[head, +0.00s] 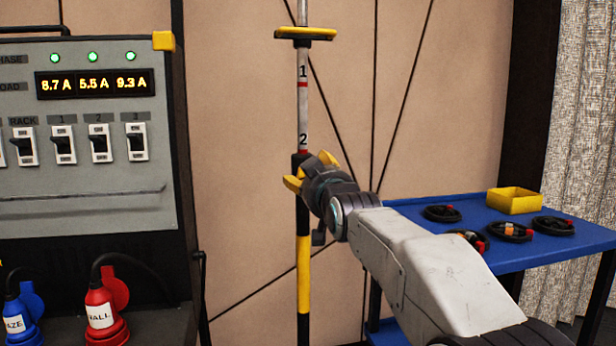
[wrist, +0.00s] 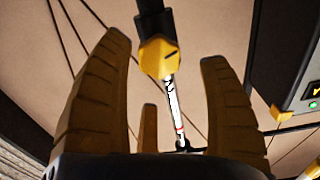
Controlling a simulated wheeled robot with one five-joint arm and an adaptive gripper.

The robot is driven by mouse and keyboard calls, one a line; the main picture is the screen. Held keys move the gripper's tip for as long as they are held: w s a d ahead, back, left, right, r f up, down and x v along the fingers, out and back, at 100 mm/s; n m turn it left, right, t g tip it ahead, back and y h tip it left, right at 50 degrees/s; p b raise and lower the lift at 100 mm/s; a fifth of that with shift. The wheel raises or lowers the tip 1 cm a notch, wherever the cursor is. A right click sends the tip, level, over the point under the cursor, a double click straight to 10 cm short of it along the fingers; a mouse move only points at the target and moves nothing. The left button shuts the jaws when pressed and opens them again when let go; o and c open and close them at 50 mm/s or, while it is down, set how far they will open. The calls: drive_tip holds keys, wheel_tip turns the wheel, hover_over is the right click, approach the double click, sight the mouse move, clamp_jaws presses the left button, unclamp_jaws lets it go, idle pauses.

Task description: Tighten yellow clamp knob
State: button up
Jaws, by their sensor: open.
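The yellow clamp knob (wrist: 158,58) shows in the wrist view, with a short dark line on its face. It sits on the pole at the end of the black section, beside the white numbered section. My gripper (wrist: 164,50) is open, with its ribbed yellow fingers spread to the left and right of the knob and a gap on each side. In the head view my gripper (head: 309,171) is at the pole (head: 303,270) just below the "2" mark. There it hides the knob, and I cannot tell the knob from the yellow fingers.
The pole has a yellow crosspiece (head: 305,34) at its upper part. A grey power panel (head: 85,185) stands at left, with red (head: 103,315) and blue (head: 18,322) plugs below. A blue table (head: 545,255) at right holds coiled cables and a yellow bin (head: 514,201). Thin dark lines cross the wall.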

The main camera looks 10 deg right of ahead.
drive_tip(key=shift+w, duration=2.05)
drive_tip(key=shift+c, duration=0.2)
drive_tip(key=shift+s+r, duration=0.1)
drive_tip(key=shift+r, duration=0.05)
drive_tip(key=c, duration=1.1)
